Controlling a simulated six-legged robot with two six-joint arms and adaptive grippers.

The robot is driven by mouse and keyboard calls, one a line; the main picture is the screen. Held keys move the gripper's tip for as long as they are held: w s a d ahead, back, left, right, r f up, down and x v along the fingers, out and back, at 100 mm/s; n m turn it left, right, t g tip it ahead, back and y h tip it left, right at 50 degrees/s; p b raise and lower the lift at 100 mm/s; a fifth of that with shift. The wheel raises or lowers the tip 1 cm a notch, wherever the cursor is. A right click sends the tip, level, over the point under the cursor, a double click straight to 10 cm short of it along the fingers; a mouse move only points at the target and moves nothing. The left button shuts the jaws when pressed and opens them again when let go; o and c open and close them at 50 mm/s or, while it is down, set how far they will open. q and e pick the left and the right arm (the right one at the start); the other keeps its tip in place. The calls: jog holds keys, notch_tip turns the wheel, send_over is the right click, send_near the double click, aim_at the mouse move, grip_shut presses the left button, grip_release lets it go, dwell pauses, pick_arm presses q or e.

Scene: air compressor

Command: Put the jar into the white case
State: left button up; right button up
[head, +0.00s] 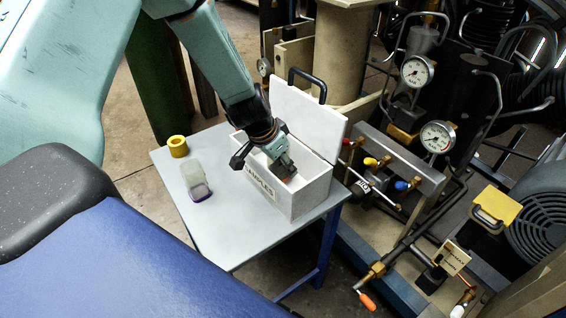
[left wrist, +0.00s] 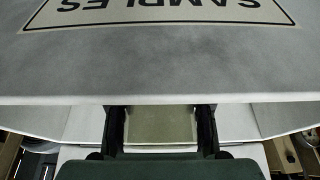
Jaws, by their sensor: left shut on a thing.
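The white case (head: 312,205) stands on the small table with its lid (head: 308,118) raised at the back. Its front wall carries a SAMPLES label, which shows upside down in the left wrist view (left wrist: 155,12). My left gripper (head: 284,170) points down inside the case opening. In the left wrist view its two dark fingers (left wrist: 160,130) are closed on a pale olive, translucent-looking thing (left wrist: 160,118), which seems to be the jar. The case wall hides part of it there. In the head view only a small brownish patch shows at the fingertips. My right gripper is not in view.
Compressor pipes, gauges (head: 417,71) and valves crowd the right side. The table's front is clear.

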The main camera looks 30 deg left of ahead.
pick_arm(q)
jog(key=shift+f+b, duration=0.6)
jog(key=o, duration=1.4)
jog(key=shift+c, duration=0.2)
jog(key=shift+p+v, duration=4)
jog(key=shift+p, duration=0.5)
jog(key=p+v, duration=1)
jog(key=p, duration=0.3)
jog(key=shift+r, duration=0.2)
jog(key=shift+s, duration=0.15)
